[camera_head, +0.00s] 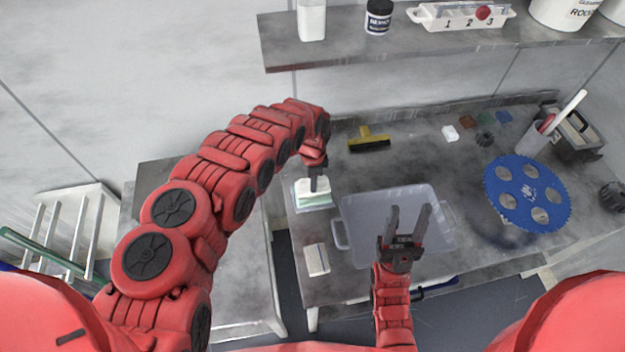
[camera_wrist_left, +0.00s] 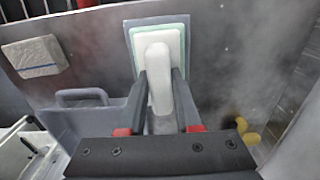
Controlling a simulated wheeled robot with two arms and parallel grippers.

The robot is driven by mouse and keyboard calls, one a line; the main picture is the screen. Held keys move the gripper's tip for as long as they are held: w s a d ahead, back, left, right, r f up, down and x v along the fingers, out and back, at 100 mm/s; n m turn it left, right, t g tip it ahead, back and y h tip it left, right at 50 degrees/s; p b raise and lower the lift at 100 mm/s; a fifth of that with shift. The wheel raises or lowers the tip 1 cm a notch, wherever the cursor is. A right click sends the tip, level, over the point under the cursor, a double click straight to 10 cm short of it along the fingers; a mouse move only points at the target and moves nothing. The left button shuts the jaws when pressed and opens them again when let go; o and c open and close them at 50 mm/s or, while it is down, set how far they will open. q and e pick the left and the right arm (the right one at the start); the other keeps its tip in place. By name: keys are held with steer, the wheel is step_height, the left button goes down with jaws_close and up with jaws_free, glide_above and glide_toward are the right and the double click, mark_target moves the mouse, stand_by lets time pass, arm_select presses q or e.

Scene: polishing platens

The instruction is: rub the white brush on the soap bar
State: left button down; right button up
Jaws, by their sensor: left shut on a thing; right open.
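My left gripper (camera_head: 317,188) points down and is shut on the upright handle of the white brush (camera_head: 306,188). In the left wrist view the brush handle (camera_wrist_left: 160,90) stands between the fingers (camera_wrist_left: 160,80). A pale green layer (camera_head: 316,206) shows around the brush's white base; I cannot tell whether it belongs to the brush or lies under it. A whitish block (camera_head: 316,260), perhaps the soap bar, lies apart near the table's front edge; it also shows in the left wrist view (camera_wrist_left: 35,57). My right gripper (camera_head: 409,210) is open and empty, over the clear bin.
A clear bin (camera_head: 352,222) stands just right of the brush. A yellow-and-black brush (camera_head: 369,139) lies behind. A shelf (camera_head: 350,40) with containers overhangs the back.

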arm_select(q)
steer(key=shift+f+b, duration=0.5)
steer(key=shift+f, duration=0.05)
stand_by(1.7)
steer(key=shift+r+p, duration=0.7)
steer(key=shift+r, duration=0.2)
steer(key=shift+r+p, duration=1.8)
steer(key=shift+r, duration=0.9)
steer(key=shift+f, duration=0.1)
steer(key=shift+s+f, duration=0.1)
